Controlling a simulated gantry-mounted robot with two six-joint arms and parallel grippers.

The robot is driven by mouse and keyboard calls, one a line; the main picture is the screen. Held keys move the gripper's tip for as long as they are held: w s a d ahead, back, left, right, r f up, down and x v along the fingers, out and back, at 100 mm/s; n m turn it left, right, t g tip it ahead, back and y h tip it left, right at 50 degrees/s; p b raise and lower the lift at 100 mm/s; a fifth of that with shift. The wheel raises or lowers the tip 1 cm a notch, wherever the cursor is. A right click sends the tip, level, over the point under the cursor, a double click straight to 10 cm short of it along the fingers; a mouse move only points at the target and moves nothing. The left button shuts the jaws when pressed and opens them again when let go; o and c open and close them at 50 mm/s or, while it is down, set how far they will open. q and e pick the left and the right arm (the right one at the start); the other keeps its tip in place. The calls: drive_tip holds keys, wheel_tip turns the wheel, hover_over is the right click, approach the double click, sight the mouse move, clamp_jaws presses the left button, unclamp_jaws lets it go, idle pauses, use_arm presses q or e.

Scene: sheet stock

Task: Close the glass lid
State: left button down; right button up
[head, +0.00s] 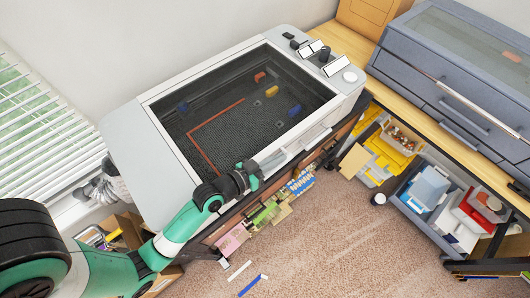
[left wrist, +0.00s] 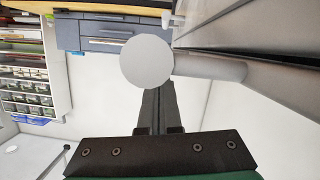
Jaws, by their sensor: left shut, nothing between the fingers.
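The machine (head: 150,155) is a light-grey box with a framed glass lid (head: 290,50) on top. Through the glass I see a dark mesh bed, a red-brown rail and small coloured pieces. The lid looks nearly level with the body; I cannot tell whether a small gap is left. A pale handle bar (head: 308,139) runs along the front edge. My left gripper (head: 258,172) is at the left part of this front edge, shut and empty. In the left wrist view, its fingers (left wrist: 153,100) point at the bar's round end (left wrist: 147,61); contact is unclear.
Knobs and switches (head: 325,55) sit on the machine's right side. A blue-grey drawer cabinet (head: 430,70) stands on the wooden bench at right. Bins (head: 430,185) fill the shelf below. Window blinds (head: 40,130) are at left. The carpet (head: 340,240) in front is mostly clear.

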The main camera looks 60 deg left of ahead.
use_arm(q)
drive_tip(key=s+r, duration=0.5)
drive_tip(key=s, duration=0.4)
drive_tip(key=shift+s+r+p, duration=0.3)
drive_tip(key=shift+s+r, duration=0.05)
drive_tip(key=shift+s, duration=0.05)
use_arm(e)
drive_tip(key=shift+w+a+r, duration=0.1)
drive_tip(key=shift+a+r, duration=0.25)
drive_tip(key=shift+r, duration=0.4)
